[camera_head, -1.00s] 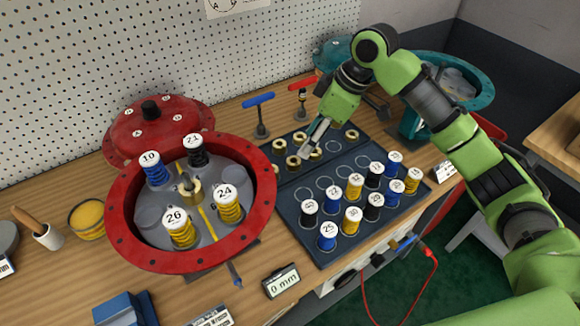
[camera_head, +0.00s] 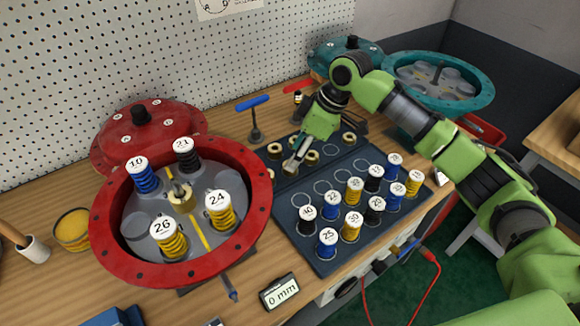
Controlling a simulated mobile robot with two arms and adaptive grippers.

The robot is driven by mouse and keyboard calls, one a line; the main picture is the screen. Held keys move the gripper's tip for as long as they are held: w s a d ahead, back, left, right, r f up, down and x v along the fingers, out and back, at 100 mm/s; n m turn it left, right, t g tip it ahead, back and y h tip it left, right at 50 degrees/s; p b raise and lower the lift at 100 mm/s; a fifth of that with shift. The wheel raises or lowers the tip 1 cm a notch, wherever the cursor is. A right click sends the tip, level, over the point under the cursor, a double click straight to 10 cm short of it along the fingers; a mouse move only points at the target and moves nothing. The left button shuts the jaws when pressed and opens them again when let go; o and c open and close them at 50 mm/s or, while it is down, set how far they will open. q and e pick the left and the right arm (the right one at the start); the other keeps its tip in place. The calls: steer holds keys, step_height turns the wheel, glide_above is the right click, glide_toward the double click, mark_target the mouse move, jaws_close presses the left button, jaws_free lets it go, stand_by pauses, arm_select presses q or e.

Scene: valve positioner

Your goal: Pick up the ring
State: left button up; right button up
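Several brass rings stand on the back part of the dark tray (camera_head: 318,262). One ring (camera_head: 274,150) is left of my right gripper (camera_head: 292,166), one (camera_head: 311,157) is just right of its fingers, and one (camera_head: 348,137) is at the back right. My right gripper points down at this ring row, with its fingertips low over the tray. The fingers hide part of the row. I cannot tell whether they are open or hold a ring. Another brass ring-like part (camera_head: 181,200) sits around the stem in the red housing (camera_head: 103,235). My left gripper is not in view.
Numbered blue, black and yellow springs (camera_head: 327,241) fill the tray's front part. More springs stand in the red housing. A blue T-handle tool (camera_head: 254,108) stands behind the rings. A teal housing (camera_head: 470,85) is at the back right. A 0 mm gauge (camera_head: 280,291) lies in front.

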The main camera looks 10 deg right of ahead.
steer(key=x, duration=0.4)
steer(key=shift+s+d+f, duration=0.1)
steer(key=shift+d, duration=0.05)
steer(key=c, duration=1.3)
steer(key=shift+o, duration=0.2)
